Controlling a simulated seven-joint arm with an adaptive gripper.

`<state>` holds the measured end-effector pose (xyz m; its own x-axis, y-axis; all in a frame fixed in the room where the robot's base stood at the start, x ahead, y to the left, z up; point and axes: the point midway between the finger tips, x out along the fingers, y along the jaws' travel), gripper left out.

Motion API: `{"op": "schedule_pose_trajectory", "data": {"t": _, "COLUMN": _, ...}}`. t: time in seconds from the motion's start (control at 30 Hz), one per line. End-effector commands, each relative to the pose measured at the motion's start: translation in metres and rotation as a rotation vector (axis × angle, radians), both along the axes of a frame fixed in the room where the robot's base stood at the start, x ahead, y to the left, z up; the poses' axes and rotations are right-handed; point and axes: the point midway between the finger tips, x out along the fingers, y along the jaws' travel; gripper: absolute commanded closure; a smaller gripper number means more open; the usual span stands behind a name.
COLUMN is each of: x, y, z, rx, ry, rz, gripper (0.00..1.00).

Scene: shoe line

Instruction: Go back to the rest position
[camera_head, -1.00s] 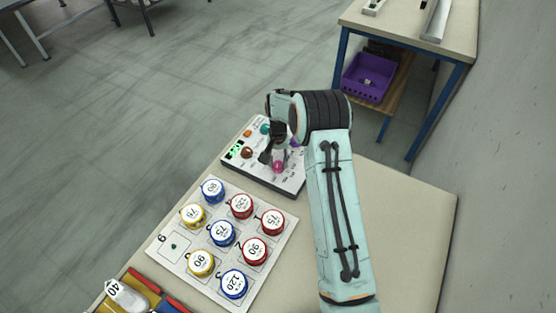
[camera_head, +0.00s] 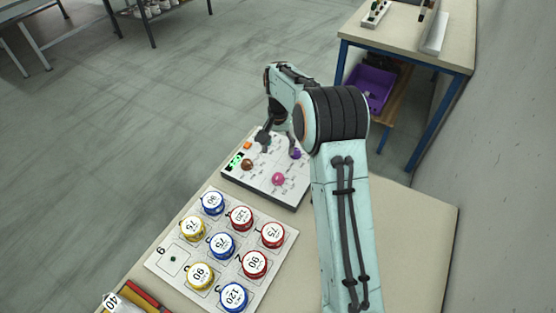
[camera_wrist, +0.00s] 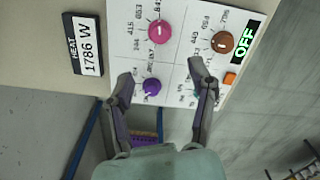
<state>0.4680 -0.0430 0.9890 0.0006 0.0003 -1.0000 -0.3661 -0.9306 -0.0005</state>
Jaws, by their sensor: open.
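My gripper (camera_head: 268,138) is above the far edge of the control panel (camera_head: 262,187) in the head view, partly hidden by my own arm. The panel (camera_wrist: 185,50) lies beyond the fingertips, with a pink knob (camera_wrist: 158,32), a brown knob (camera_wrist: 222,42), a purple knob (camera_wrist: 152,87) and an orange button (camera_wrist: 230,78). A green display (camera_wrist: 243,42) reads OFF.
A white board (camera_head: 172,259) with several numbered red, blue and yellow tins stands nearer on the table. A second table (camera_head: 455,45) with a purple crate (camera_head: 372,85) below stands at the back right. Open floor lies left.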

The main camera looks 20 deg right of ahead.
Motion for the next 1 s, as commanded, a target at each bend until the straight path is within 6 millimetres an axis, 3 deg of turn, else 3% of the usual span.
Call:
{"op": "schedule_pose_trajectory", "data": {"t": 0.2, "x": 0.000, "y": 0.000, "z": 0.014, "rx": 0.000, "ry": -0.001, "rz": 0.000, "gripper": 0.43}}
{"op": "schedule_pose_trajectory", "data": {"t": 0.67, "x": 0.000, "y": 0.002, "z": 0.015, "rx": -0.001, "ry": -0.002, "rz": 0.004, "gripper": 0.43}}
{"op": "schedule_pose_trajectory", "data": {"t": 0.77, "x": 0.005, "y": 0.005, "z": 0.037, "rx": -0.007, "ry": -0.048, "rz": 0.011, "gripper": 0.43}}
{"op": "schedule_pose_trajectory", "data": {"t": 0.87, "x": 0.005, "y": 0.010, "z": 0.090, "rx": -0.027, "ry": -0.148, "rz": 0.025, "gripper": 0.43}}
{"op": "schedule_pose_trajectory", "data": {"t": 0.97, "x": -0.023, "y": 0.018, "z": 0.146, "rx": -0.046, "ry": -0.227, "rz": 0.055, "gripper": 0.43}}
{"op": "schedule_pose_trajectory", "data": {"t": 1.0, "x": -0.041, "y": 0.022, "z": 0.163, "rx": -0.052, "ry": -0.246, "rz": 0.072, "gripper": 0.43}}
